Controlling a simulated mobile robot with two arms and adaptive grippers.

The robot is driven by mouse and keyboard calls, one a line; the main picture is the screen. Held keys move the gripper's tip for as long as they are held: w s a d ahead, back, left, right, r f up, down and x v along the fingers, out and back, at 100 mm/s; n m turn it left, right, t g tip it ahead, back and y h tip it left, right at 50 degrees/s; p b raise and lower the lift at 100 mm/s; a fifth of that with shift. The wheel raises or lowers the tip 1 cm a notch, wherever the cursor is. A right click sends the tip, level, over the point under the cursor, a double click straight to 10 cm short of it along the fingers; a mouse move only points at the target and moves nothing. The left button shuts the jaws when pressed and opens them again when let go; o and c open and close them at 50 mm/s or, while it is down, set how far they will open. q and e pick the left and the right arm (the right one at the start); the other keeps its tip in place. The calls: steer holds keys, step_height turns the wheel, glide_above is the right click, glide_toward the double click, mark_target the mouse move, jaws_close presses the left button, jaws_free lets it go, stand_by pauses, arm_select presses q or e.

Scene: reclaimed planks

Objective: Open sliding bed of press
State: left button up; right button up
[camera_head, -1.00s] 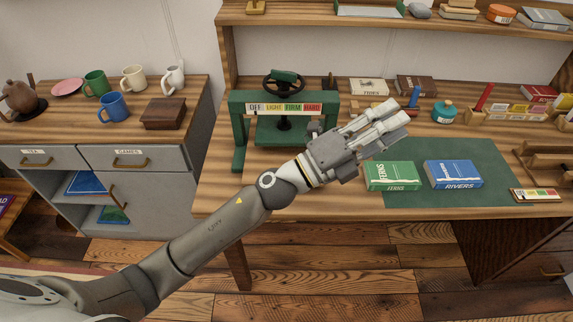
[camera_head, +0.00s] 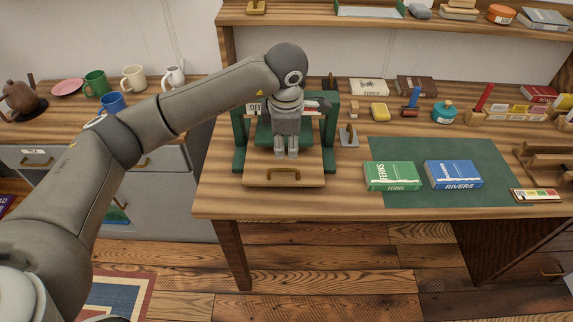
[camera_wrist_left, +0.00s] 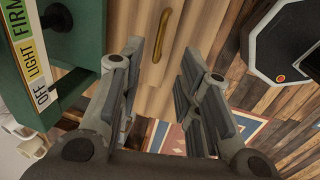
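The green press (camera_head: 241,150) stands on the plank workbench, its label bar partly behind my left arm. Its wooden sliding bed (camera_head: 255,176) sticks out in front of the frame, with a brass handle (camera_head: 283,172) on it. My left gripper (camera_head: 287,156) points down over the bed, behind the handle in the head view. In the left wrist view, the fingers (camera_wrist_left: 166,60) are apart and nothing is held between them. The brass handle (camera_wrist_left: 164,32) lies beyond the fingertips, and the press's label strip (camera_wrist_left: 30,55) is at the left. My right gripper is not in view.
A small grey plate with an upright piece (camera_head: 348,137) stands right of the press. A green book (camera_head: 391,176) and a blue book (camera_head: 453,174) lie on a dark green mat (camera_head: 430,200). The bench front edge is close before the bed.

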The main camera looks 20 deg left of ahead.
mark_target(287, 171)
arm_select(q)
steer(key=f, duration=0.3)
steer(key=w+f+p, duration=0.1)
steer(key=f, duration=0.3)
steer(key=w+f, duration=0.1)
steer(key=f, duration=0.2)
steer(key=shift+a+f+p, duration=0.2)
steer(key=shift+a+p, duration=0.05)
steer(key=shift+p, duration=0.05)
jaws_close()
